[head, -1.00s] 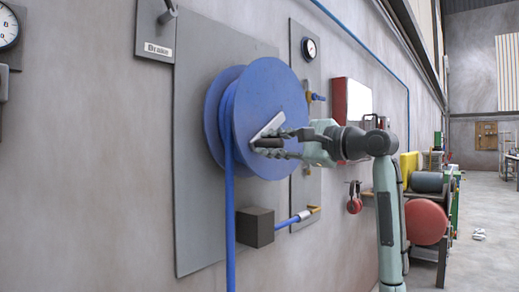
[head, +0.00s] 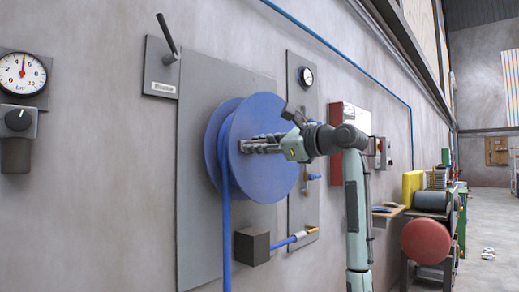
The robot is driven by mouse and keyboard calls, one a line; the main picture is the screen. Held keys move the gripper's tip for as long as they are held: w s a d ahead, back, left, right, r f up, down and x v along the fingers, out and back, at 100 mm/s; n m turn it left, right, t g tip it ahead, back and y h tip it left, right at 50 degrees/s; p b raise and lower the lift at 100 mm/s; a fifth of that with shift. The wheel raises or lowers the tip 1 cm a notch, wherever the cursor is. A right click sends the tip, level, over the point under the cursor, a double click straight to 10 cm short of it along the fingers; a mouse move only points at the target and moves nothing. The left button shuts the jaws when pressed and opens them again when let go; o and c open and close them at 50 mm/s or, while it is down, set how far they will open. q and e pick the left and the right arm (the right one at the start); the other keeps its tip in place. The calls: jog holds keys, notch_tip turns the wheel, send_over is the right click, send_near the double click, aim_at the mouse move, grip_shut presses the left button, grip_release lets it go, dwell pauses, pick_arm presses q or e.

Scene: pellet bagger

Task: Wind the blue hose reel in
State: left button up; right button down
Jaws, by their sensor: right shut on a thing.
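The blue hose reel (head: 262,185) is mounted on a grey wall plate (head: 200,235) in the middle of the head view. Its blue hose (head: 226,245) hangs down from the reel's left side, past the bottom of the picture. My right gripper (head: 248,146) reaches in from the right to the reel's front face. It is shut on the reel's crank handle, which its fingers mostly hide. My left gripper is not in view.
A dark box (head: 251,246) with a short blue pipe juts out below the reel. A lever (head: 168,38) and a gauge (head: 22,73) are on the wall at left. A red drum end (head: 425,242) stands at right, with open floor beyond.

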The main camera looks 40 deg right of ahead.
jog(key=shift+r, duration=0.15)
jog(key=c, duration=1.3)
grip_release()
jog(key=s, duration=0.8)
jog(key=s+d, duration=0.1)
jog(key=s, duration=0.3)
